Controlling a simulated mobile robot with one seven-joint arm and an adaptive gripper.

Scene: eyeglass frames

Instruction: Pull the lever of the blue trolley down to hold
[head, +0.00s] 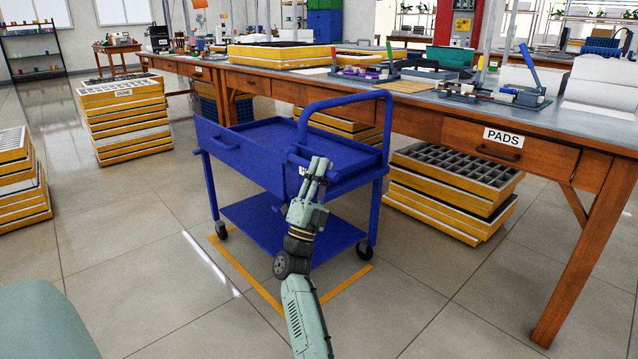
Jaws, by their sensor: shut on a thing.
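The blue trolley (345,150) stands upright on the floor, with a top tray, a lower shelf and a tall looped push handle on its right side. A short blue lever (298,158) juts out at its near end, just under the tray's rim. My gripper (318,166) reaches up to it from the front, and its fingers are shut on the lever. The fingers hide part of the lever and a small white label beside it. The lever's exact tilt is hard to tell.
Orange tape (262,287) marks the floor around the trolley. A long wooden workbench (420,122) with a PADS drawer runs close behind it. Stacked yellow trays stand right (450,190) and left (122,115). Open floor lies in front and left.

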